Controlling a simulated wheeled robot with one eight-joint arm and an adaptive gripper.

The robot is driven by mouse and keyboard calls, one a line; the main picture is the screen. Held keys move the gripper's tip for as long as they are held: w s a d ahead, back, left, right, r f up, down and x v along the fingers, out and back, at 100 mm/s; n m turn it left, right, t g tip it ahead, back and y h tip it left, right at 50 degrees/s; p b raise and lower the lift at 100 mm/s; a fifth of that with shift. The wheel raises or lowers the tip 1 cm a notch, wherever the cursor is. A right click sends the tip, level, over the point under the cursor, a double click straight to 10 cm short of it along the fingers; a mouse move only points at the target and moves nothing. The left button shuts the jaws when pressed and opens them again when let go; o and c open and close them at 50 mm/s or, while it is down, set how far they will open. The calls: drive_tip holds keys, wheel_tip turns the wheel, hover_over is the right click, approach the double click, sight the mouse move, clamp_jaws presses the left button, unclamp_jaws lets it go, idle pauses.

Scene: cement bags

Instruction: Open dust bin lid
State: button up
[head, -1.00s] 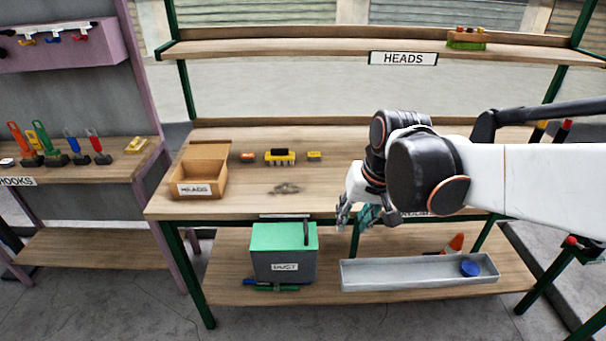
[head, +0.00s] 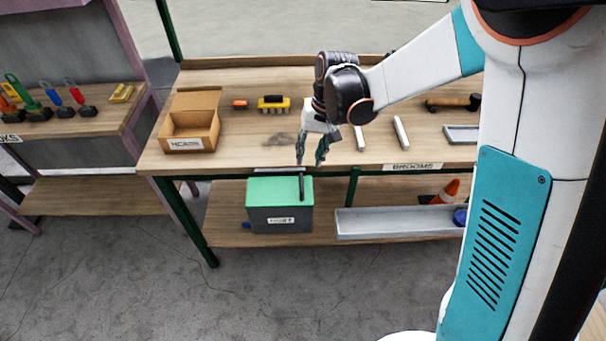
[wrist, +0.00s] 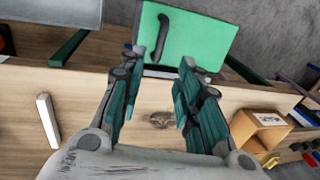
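The dust bin (head: 280,217) is a grey box with a flat green lid (head: 270,190), standing on the lower shelf under the front edge of the workbench. The lid lies closed and has a dark bar handle (head: 302,186) at its right side. In the wrist view the green lid (wrist: 195,38) and dark handle (wrist: 162,36) show beyond my fingers. My gripper (head: 311,163) is open and empty, fingers pointing down, above and behind the bin near the bench's front edge. It also shows open in the wrist view (wrist: 155,85), apart from the handle.
The bench top (head: 230,150) edge lies close to the bin. A grey tray (head: 390,224) stands right of the bin, with an orange cone (head: 446,190) behind it. A cardboard box (head: 190,122) sits on the bench at left. The floor (head: 290,285) in front is clear.

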sight(302, 180)
drive_tip(key=f, duration=0.3)
drive_tip(key=a+f+b, duration=0.1)
drive_tip(key=f, duration=0.2)
drive_tip(key=a+f+b, duration=0.1)
drive_tip(key=f, duration=0.2)
drive_tip(key=shift+f, duration=0.35)
clamp_jaws()
